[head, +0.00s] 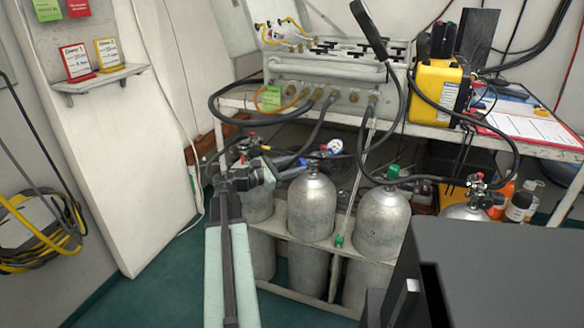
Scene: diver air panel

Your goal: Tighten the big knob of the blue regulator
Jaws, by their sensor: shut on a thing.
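The blue regulator (286,161) shows as a small blue body beside the valve of the left cylinder (259,204), just right of my gripper. A round gauge (335,147) with a white face stands to its right. My gripper (266,170) reaches in from the front and is shut at the regulator's near left side, on what appears to be its big knob. The jaws and wrist cover most of that knob, so its turn position cannot be seen.
A middle cylinder (311,206) and a right cylinder (382,222) stand in the rack. Black hoses (412,170) loop down from the grey panel (325,83) on the bench. A dark box (480,275) fills the lower right. Green floor (150,290) is clear at left.

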